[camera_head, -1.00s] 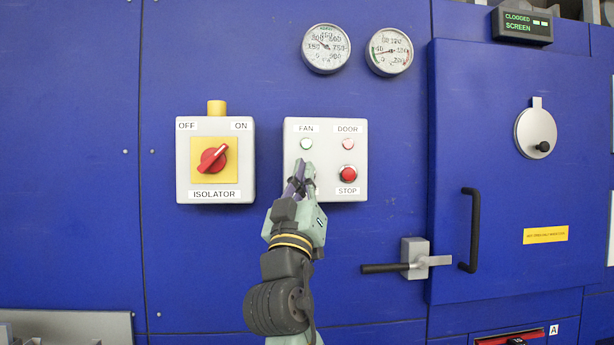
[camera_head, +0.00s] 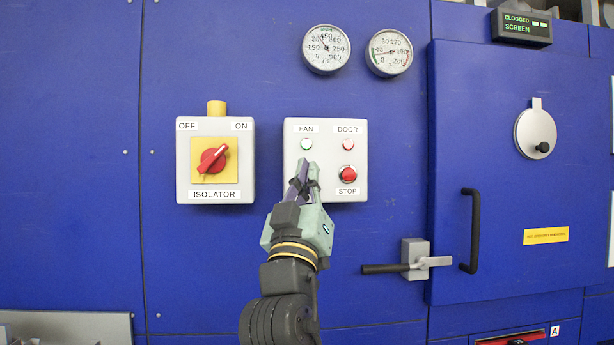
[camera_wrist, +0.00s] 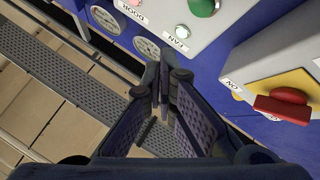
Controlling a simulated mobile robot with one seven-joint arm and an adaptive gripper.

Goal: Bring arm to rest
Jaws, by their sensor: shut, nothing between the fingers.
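My gripper (camera_head: 306,180) is in front of the lower left part of the FAN/DOOR/STOP box (camera_head: 325,192) in the head view. Its fingers are together with nothing between them. In the wrist view the closed fingertips (camera_wrist: 161,85) point past the box's edge, with a gap that I cannot measure. The FAN lamp (camera_head: 306,144) is pale green-white. The DOOR lamp (camera_head: 347,144) is pale red. The red STOP button (camera_head: 348,175) is uncovered. My gripper hides the spot on the box below the FAN lamp.
An isolator box (camera_head: 215,195) with a red knob (camera_head: 211,158) is to the left. A lever handle (camera_head: 405,266) and a black door handle (camera_head: 474,230) are to the right. Two gauges (camera_head: 326,49) are above. A display (camera_head: 521,25) reads CLOGGED SCREEN.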

